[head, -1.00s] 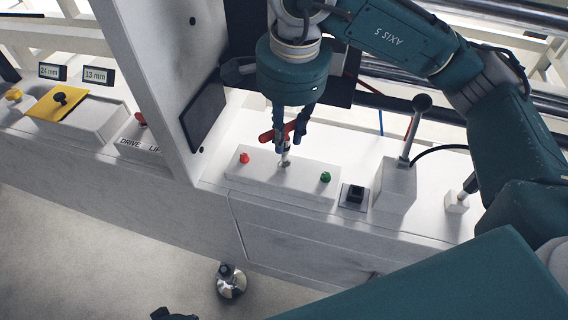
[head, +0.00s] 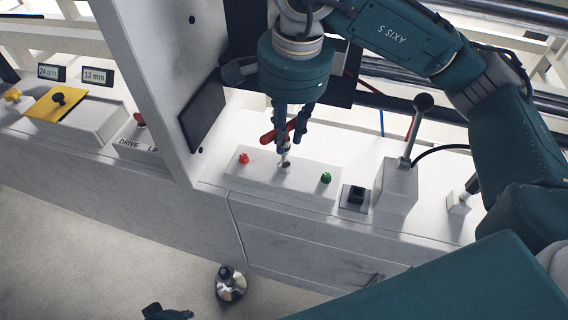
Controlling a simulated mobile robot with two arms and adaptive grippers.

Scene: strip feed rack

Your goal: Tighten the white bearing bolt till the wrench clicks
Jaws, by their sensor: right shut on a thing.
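My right gripper (head: 292,135) points down over a low white panel box (head: 256,182), its fingers closed around a red-handled thing (head: 267,138). A pale, narrow stem (head: 286,157) runs below the fingers to the top of the box, between a red button and a green button. I cannot tell whether the stem belongs to the held thing or to the box. No wrench or white bearing bolt can be made out for certain. A small dark part at the bottom edge seems to be my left gripper (head: 168,312); its fingers cannot be made out.
The box carries a red button (head: 244,158) and a green button (head: 326,178). To its right are a black rocker switch (head: 356,195) and a ball-topped lever (head: 409,130). A white upright post (head: 150,70) stands left. A yellow plate (head: 57,103) lies far left.

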